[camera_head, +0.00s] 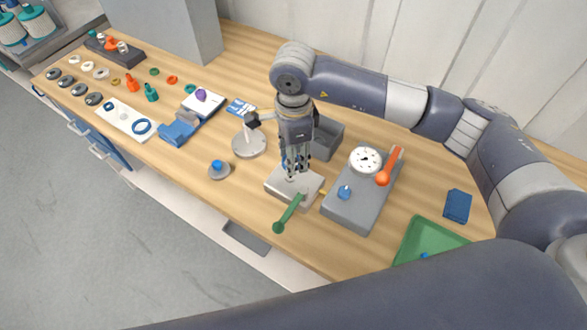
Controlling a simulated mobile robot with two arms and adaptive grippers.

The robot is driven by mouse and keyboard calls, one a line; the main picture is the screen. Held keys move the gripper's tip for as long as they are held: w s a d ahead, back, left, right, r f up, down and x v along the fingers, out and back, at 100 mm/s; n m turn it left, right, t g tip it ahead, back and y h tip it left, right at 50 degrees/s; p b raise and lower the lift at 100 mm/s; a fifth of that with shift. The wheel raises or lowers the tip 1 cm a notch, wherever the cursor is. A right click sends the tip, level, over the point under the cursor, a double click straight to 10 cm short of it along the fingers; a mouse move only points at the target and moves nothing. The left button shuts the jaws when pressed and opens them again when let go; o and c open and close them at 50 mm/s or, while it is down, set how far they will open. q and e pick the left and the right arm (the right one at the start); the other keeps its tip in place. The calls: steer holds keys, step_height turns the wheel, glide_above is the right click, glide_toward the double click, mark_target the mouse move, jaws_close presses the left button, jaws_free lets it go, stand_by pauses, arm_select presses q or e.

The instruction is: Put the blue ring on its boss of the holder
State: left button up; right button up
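A large blue ring (141,127) lies on a white plate (124,118) at the left of the table, with a smaller blue ring (110,106) near it. My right gripper (294,172) points down over a pale block (283,190) with a green handle (287,215). A small blue patch (284,163) shows beside its fingers; I cannot tell whether it is held or stands behind. The fingers look close together, but their state is unclear. Which piece is the holder, and its boss, cannot be told. My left gripper is not in view.
A grey fixture (351,211) with a white dial (366,160) and orange lever (389,167) stands right of the block. A grey bin (328,139) is behind. A green tray (420,246) is front right.

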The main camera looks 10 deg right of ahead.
step_height(320, 180, up, 8)
steer(key=shift+f+p, duration=0.25)
steer(key=shift+p, duration=0.05)
